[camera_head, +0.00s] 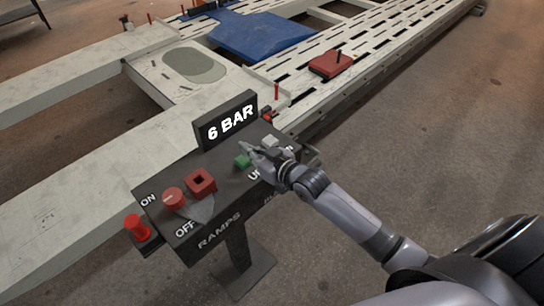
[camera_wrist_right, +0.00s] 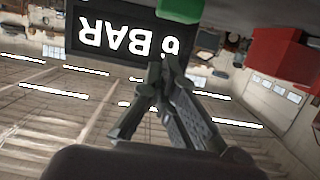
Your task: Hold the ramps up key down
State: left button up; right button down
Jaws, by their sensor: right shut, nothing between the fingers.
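The control box (camera_head: 225,195) stands on a post and carries the word RAMPS on its front. A green key (camera_head: 242,161) sits on its top beside the partly covered label UP; it also shows at the top edge of the right wrist view (camera_wrist_right: 180,10). A pale grey key (camera_head: 270,141) sits to its right, its label mostly hidden by my gripper. My right gripper (camera_head: 254,149) is shut and empty, with its tips over the panel close to the green key. In the wrist view a gap shows between tips and key. My left gripper is not in view.
A black display (camera_head: 230,121) reading 6 BAR stands behind the keys. A red square button (camera_head: 201,181), a round red knob (camera_head: 173,197) and a red stop button (camera_head: 136,226) are to the left. The pale frame bench (camera_head: 350,45) lies behind; floor at right is clear.

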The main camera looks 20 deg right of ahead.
jog(key=b+v, duration=0.2)
jog(key=v, duration=0.7)
jog(key=shift+s, duration=0.25)
jog(key=shift+d, duration=0.15)
